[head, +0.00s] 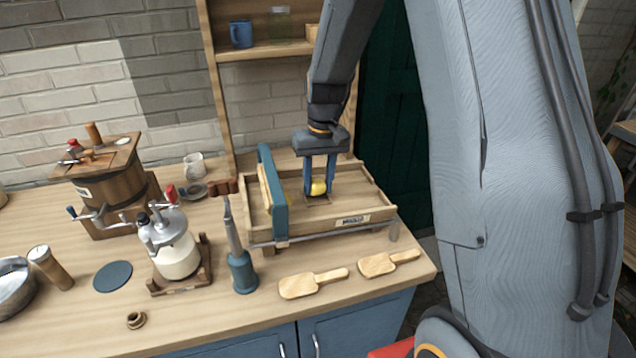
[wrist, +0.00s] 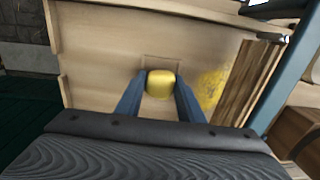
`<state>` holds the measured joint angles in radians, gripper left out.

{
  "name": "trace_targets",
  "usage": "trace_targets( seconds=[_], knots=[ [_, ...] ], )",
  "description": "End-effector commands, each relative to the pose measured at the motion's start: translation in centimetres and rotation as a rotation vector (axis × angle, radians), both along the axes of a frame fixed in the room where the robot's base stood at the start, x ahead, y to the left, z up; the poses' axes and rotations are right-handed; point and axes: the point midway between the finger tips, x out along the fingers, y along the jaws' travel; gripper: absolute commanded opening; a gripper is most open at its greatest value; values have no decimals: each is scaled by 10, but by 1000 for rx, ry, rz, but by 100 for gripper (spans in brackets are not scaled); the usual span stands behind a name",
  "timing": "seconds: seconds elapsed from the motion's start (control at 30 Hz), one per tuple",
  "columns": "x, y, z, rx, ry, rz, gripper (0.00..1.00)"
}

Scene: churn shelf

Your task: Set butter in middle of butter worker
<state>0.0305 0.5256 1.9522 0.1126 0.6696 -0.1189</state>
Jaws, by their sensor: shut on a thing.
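The yellow butter (head: 319,188) is between the two blue fingers of my gripper (head: 320,190), which is shut on it. The butter also shows in the wrist view (wrist: 161,84), between the fingertips. The butter worker (head: 345,222) is a wooden tray on the counter with a label on its front. The butter is over the tray's floor, at a small square mark (wrist: 160,62) near the middle. I cannot tell whether it touches the floor. The worker's ridged roller with a blue frame (head: 272,195) stands at the tray's left side.
Two wooden paddles (head: 313,283) lie in front of the worker. A blue-based tool (head: 242,270) stands close to its left. A shelf (head: 265,50) rises behind.

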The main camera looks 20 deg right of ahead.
Motion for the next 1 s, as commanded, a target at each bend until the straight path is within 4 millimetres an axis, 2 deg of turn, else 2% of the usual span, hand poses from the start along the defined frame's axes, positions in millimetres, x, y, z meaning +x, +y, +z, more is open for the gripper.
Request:
trace_targets(
  seconds=[0.67, 1.0],
  knots=[
    [0, 1, -13, 0, 0, 0, 12],
    [0, 1, -12, 0, 0, 0, 12]
  ],
)
